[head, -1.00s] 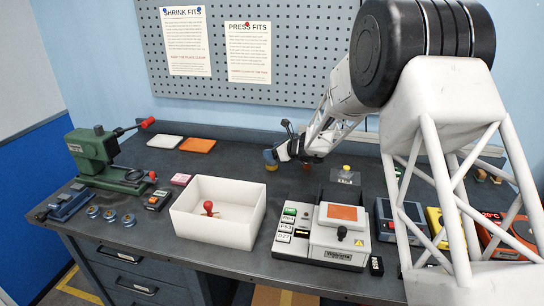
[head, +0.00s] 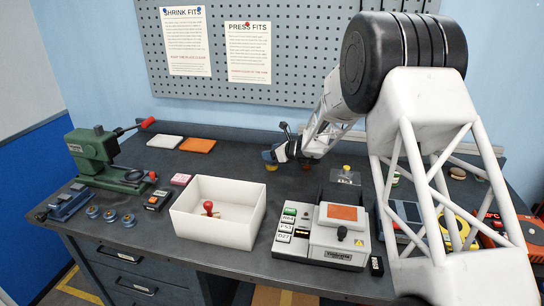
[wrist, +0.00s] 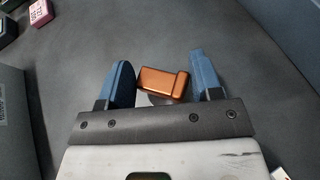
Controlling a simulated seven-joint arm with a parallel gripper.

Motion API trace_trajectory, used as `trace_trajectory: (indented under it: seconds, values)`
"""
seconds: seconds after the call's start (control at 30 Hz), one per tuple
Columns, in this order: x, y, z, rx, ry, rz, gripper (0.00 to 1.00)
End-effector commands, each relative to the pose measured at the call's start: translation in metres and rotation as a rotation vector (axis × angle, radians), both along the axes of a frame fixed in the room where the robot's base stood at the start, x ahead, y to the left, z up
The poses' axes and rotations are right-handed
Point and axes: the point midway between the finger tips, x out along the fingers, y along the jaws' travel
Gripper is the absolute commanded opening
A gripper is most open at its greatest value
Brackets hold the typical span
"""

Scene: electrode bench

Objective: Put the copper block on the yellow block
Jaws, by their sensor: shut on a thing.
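The copper block (wrist: 163,83) sits between the two blue fingers of my gripper (wrist: 160,82) in the wrist view, and the gripper is shut on it. It has a stepped shape, and a grey rounded part shows beneath it. In the head view my gripper (head: 287,158) is low over the back middle of the bench, with a small reddish-brown patch (head: 307,167) at its right side. I cannot clearly make out the yellow block. A small yellow piece (head: 347,168) stands to the right of the gripper, but I cannot tell whether it is that block.
A white open bin (head: 190,228) holding a red-knobbed tool stands in front. A white device (head: 335,250) with an orange panel is to its right. A green press (head: 92,150) and white and orange pads (head: 197,145) lie left.

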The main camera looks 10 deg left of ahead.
Motion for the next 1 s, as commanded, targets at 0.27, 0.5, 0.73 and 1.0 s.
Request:
trace_trajectory:
  seconds: [0.27, 0.5, 0.73, 1.0]
  values:
    - [0.0, 0.0, -0.014, 0.001, -0.001, 0.0, 0.27]
    - [0.0, 0.0, -0.014, 0.0, -0.001, 0.0, 0.27]
    - [0.0, 0.0, -0.017, 0.0, -0.001, 0.0, 0.74]
    - [0.0, 0.0, -0.017, 0.0, -0.001, 0.0, 0.85]
